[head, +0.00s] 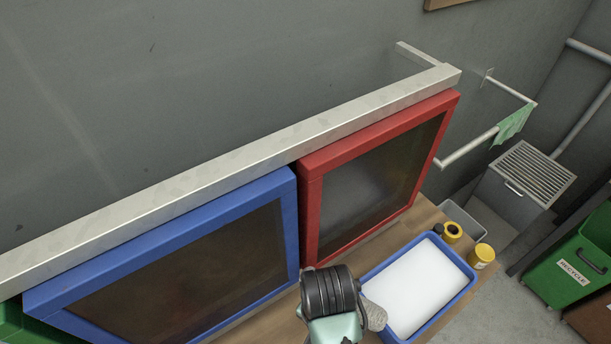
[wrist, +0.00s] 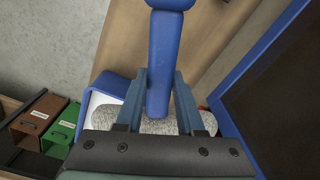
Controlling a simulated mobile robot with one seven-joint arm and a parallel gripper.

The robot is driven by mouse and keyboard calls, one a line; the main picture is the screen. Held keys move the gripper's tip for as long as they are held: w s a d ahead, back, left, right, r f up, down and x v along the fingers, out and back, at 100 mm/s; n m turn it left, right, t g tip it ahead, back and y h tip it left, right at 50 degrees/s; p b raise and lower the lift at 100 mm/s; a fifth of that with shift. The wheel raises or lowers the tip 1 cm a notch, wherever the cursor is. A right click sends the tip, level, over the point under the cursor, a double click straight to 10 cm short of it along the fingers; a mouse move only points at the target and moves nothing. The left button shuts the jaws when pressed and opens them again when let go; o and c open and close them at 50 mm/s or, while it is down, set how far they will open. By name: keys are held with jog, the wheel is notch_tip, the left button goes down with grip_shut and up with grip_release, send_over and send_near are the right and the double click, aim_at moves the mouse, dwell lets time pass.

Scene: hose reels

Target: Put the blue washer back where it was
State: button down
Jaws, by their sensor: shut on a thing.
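The blue washer is a tool with a blue handle (wrist: 160,60) and a grey fuzzy sleeve. My gripper (wrist: 158,80) is shut on the handle, with one finger on each side of it. The sleeve lies crosswise behind the fingers in the wrist view and partly behind my gripper's mount. In the head view the sleeve (head: 376,316) shows beside my wrist, by the left edge of a blue tub. My fingers and the handle are hidden there. I cannot tell whether the sleeve touches anything.
The blue tub (head: 366,276) with white contents stands on a wooden bench (head: 424,216). A yellow roll (head: 452,232) and yellow tin (head: 482,256) are beside it. Blue-framed (head: 160,234) and red-framed (head: 309,215) panels stand behind, under a pale rail (head: 230,160). A green recycle bin (head: 575,268) is right.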

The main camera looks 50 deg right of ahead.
jog(key=f, duration=1.7)
jog(key=shift+s+f, duration=0.2)
jog(key=shift+s, duration=0.05)
jog(key=shift+f, duration=0.2)
jog(key=c, duration=0.5)
grip_release()
jog(key=shift+r, duration=0.1)
notch_tip(320, 180, up, 12)
jog(key=shift+s+a+r, duration=0.1)
jog(key=shift+a, duration=0.05)
